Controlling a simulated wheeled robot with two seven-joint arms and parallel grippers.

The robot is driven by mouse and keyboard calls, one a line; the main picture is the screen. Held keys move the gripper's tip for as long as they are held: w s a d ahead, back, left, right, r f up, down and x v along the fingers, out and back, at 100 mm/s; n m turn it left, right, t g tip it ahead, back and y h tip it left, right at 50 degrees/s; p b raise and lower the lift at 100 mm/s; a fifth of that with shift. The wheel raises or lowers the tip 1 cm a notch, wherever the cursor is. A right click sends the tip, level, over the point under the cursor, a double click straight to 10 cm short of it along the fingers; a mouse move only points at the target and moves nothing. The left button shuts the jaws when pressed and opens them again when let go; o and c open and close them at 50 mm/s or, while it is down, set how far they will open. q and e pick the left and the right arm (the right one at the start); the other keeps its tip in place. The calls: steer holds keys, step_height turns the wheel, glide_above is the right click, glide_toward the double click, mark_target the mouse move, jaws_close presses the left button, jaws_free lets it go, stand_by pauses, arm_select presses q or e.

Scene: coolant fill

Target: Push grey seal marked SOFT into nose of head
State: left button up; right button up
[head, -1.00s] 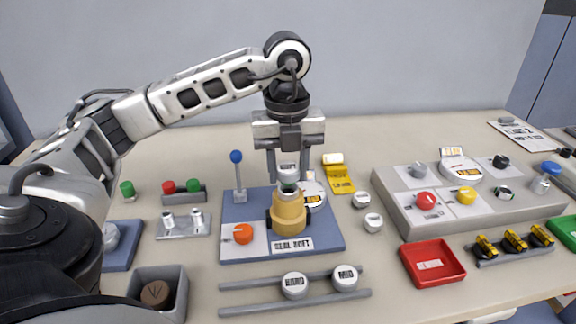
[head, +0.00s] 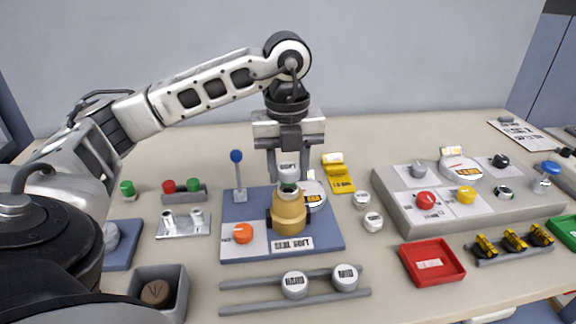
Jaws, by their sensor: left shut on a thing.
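My left gripper (head: 288,172) points down over the blue plate and is shut on the grey seal (head: 288,168), whose dark lettering is too small to read surely. The brass-coloured head (head: 289,215) stands upright on the blue plate, with a greyish-green nose (head: 289,189) on top. The seal is directly above the nose; I cannot tell whether they touch. A label reading SEAL SOFT (head: 292,244) is on the plate's front edge. My right gripper is not in view.
Seals marked HARD (head: 294,285) and MID (head: 345,278) sit on the front rails. An orange knob (head: 243,233) and a blue-topped lever (head: 237,170) stand on the plate near the head. A red tray (head: 432,262) and a grey control box (head: 400,205) are at right.

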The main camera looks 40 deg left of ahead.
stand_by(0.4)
arm_select(q)
steer(key=shift+f+b, duration=0.55)
steer(key=shift+f, duration=0.2)
steer(key=shift+f+b, duration=0.5)
steer(key=shift+f, duration=0.1)
steer(key=o, duration=1)
